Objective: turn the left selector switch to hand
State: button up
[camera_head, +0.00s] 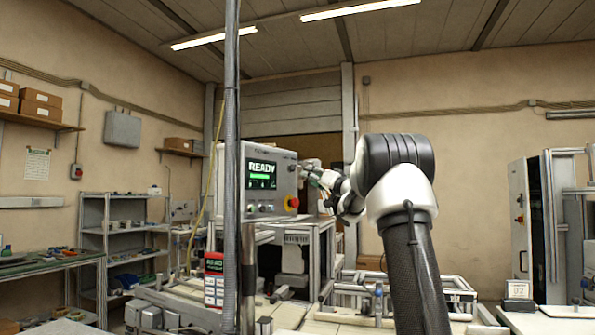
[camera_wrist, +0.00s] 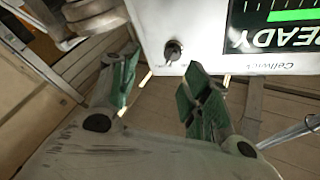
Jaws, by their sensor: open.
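A grey control panel (camera_head: 268,155) with a lit READY screen (camera_head: 262,174) stands left of my arm. A small dark knob (camera_wrist: 173,50), which looks like a selector switch, sits on the panel beside the screen in the wrist view, where the panel appears upside down. My gripper (camera_wrist: 161,64) is open and empty, its green-padded fingers spread either side of the knob in the picture; I see no contact. In the head view my gripper (camera_head: 312,172) is at the panel's right side. Small controls (camera_head: 260,208) sit below the screen, too small to read. I cannot tell which switch is the left one.
A red emergency stop with a yellow base (camera_head: 292,202) is at the panel's lower right. A dark vertical post (camera_head: 231,130) stands in front of the panel's left edge. A framed bench with equipment (camera_head: 350,290) lies below my arm. Shelves (camera_head: 122,235) stand at left.

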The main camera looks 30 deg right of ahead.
aim_at(295, 168)
jog(key=shift+m+y, duration=0.4)
jog(key=shift+y, duration=0.2)
jog(key=x, duration=0.5)
jog(key=a+x, duration=0.1)
jog(key=x, duration=0.2)
jog(key=shift+s+a+r, duration=0.1)
jog(key=shift+s+r, duration=0.2)
jog(key=shift+c, duration=0.2)
jog(key=c, duration=1)
